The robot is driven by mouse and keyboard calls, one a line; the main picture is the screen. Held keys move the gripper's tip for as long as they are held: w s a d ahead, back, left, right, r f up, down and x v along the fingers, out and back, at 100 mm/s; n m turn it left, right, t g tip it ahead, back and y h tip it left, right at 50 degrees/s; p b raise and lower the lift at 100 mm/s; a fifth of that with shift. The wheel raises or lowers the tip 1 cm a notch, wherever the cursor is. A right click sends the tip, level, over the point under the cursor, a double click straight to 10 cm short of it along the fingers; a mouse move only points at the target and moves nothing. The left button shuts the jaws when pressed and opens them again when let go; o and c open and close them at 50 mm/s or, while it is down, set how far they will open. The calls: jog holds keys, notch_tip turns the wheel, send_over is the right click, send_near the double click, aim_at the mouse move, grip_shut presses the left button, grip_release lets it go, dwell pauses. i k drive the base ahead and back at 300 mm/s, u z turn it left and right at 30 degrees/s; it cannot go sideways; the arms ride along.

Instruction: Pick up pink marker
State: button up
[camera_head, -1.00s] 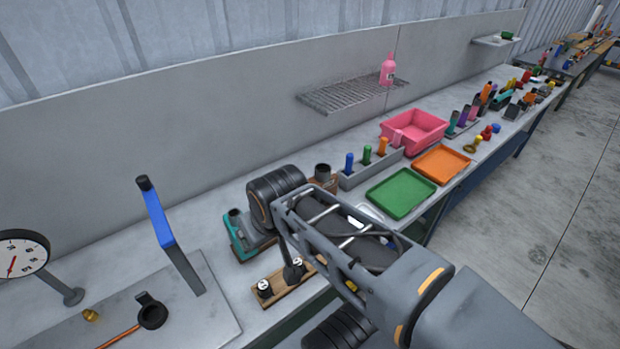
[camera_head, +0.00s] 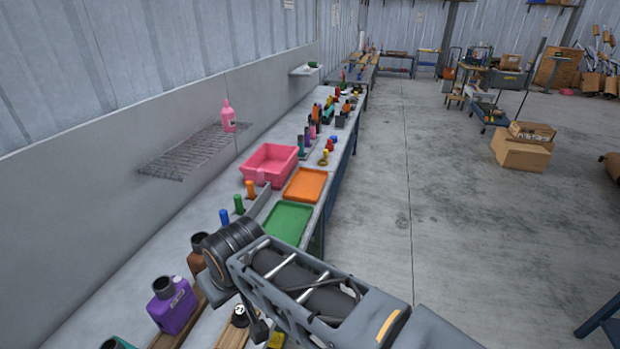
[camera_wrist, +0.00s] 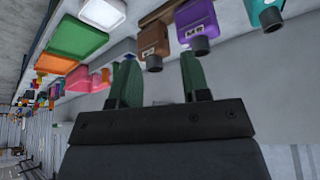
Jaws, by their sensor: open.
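A small pink upright piece, likely the pink marker (camera_head: 261,177), stands at the far end of a row in a grey holder, in front of the pink bin. Nearer in the row are an orange marker (camera_head: 250,189), a green marker (camera_head: 239,204) and a blue marker (camera_head: 224,216). My gripper (camera_wrist: 158,80) is open, with two green fingers apart and nothing between them. The wrist picture is upside down; a pink shape (camera_wrist: 101,80) shows left of the fingers, but I cannot tell whether it is the marker. My arm hides part of the bench in the head view.
A pink bin (camera_head: 270,162), an orange tray (camera_head: 306,184) and a green tray (camera_head: 287,222) lie along the bench. A purple bottle (camera_head: 173,304) stands near my arm. A wire shelf (camera_head: 185,155) holds a pink bottle (camera_head: 228,117).

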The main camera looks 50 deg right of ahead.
aim_at(260, 172)
jog(key=z, duration=2.4)
jog(key=i, duration=3.15)
jog(key=u, duration=4)
jog(key=i, duration=0.45)
jog(key=u, duration=0.05)
